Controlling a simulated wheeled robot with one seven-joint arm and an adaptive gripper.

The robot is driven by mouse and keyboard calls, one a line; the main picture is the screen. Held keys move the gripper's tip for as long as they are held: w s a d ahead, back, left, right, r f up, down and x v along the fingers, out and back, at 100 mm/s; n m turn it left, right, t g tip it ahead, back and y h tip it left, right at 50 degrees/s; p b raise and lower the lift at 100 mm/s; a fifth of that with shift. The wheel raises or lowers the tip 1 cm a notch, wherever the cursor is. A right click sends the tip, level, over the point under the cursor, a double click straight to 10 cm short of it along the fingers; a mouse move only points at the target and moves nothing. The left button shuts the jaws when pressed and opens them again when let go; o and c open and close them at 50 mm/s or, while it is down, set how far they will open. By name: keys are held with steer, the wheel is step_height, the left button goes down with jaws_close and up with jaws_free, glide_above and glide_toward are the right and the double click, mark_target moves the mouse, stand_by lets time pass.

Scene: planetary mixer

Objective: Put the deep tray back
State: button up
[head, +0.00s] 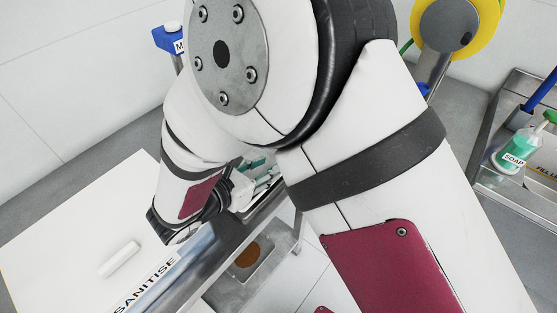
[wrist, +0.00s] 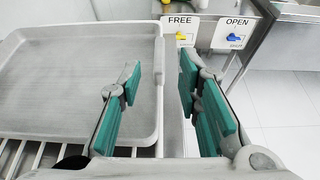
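A grey metal tray (wrist: 75,85) with raised walls and rounded corners fills the left of the wrist view. It sits on or over a rack of metal bars; I cannot tell whether it is the deep one. My gripper (wrist: 160,78) is open, its green-padded fingers apart. One finger shows over the tray's inside and the other beyond its right wall, with the rim between them; neither visibly grips it. In the head view my gripper (head: 261,172) is small and partly behind my arm, which hides most of the tray.
FREE (wrist: 180,24) and OPEN (wrist: 235,33) labels with yellow and blue knobs stand behind the tray. A white table (head: 70,235) with a SANITISE label is at left. A soap bottle (head: 515,150) stands by a metal sink at right. Tiled floor is clear at the wrist view's right.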

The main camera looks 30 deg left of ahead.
steer(key=shift+v, duration=2.2)
steer(key=w+d+r+m+g+h, duration=0.1)
steer(key=w+d+r+m+h, duration=0.3)
steer(key=d, duration=0.3)
steer(key=w+d+r+m+g+h, duration=0.1)
steer(key=w+d+r+m+g, duration=0.1)
steer(key=w+d+r+m, duration=0.35)
steer(key=w+d+r+m+g+h, duration=0.1)
steer(key=d+r+m+g, duration=0.15)
steer(key=d, duration=0.55)
steer(key=w+d+r+m+g, duration=0.1)
steer(key=d+r+m+g, duration=0.15)
steer(key=d, duration=0.55)
steer(key=s+d+r+m+y, duration=0.3)
steer(key=s+d+m, duration=0.3)
steer(key=d+m, duration=0.3)
steer(key=s+d+r+m+y, duration=0.4)
steer(key=d+m, duration=0.4)
steer(key=m, duration=0.3)
steer(key=shift+s+d+r, duration=0.35)
steer(key=shift+s+r, duration=0.55)
steer(key=shift+s, duration=0.05)
steer(key=shift+m, duration=0.25)
